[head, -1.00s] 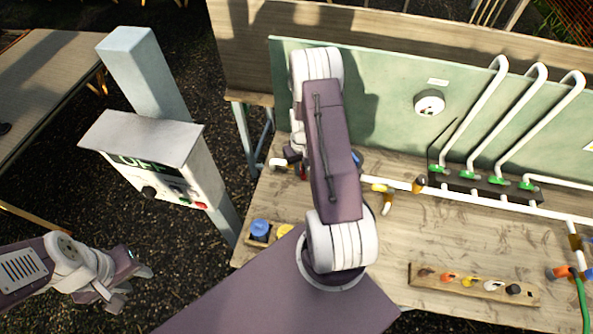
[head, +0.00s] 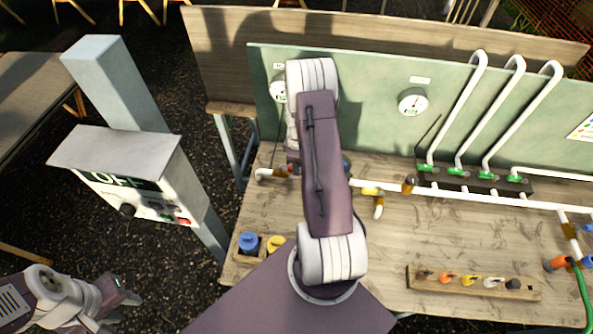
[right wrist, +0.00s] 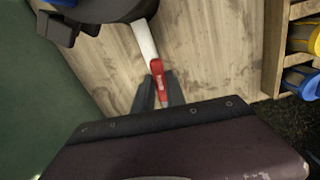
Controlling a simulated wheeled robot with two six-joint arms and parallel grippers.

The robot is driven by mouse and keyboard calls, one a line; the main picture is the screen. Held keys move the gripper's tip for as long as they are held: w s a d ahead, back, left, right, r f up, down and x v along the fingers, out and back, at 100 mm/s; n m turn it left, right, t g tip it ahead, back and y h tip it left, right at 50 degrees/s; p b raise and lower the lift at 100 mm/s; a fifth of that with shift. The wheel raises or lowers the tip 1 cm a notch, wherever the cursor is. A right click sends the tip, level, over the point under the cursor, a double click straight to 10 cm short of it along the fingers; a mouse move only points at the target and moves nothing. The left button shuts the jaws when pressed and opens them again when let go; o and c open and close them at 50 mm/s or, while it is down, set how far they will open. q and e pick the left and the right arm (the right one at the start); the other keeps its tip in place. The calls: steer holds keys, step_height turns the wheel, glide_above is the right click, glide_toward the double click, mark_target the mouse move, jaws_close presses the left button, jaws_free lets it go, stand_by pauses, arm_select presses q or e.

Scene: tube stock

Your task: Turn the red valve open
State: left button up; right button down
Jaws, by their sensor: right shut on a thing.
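The red valve handle (right wrist: 158,84) shows in the right wrist view, at the end of a white pipe. My right gripper (right wrist: 157,80) is shut on it, with a dark finger on either side. In the head view my right arm reaches over the bench and hides most of the handle and the gripper. My left gripper (head: 122,308) is off the bench at the lower left, open and empty.
A grey control box (head: 150,190) on a post stands left of the bench (head: 400,240). A green backboard (head: 370,90) carries gauges (head: 412,101). Green-handled valves (head: 457,172) sit at the right. A wooden strip (head: 470,292) with coloured pieces lies in front. Blue and yellow caps (head: 248,241) stand front left.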

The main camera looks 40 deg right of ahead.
steer(key=shift+w+d+n, duration=0.25)
steer(key=shift+d+n, duration=0.05)
steer(key=shift+n, duration=0.3)
steer(key=c, duration=1.4)
jaws_free()
steer(key=shift+o, duration=0.2)
steer(key=shift+r, duration=0.1)
step_height(320, 180, up, 9)
steer(key=b, duration=0.2)
steer(key=shift+b, duration=0.3)
steer(key=shift+w+a, duration=0.1)
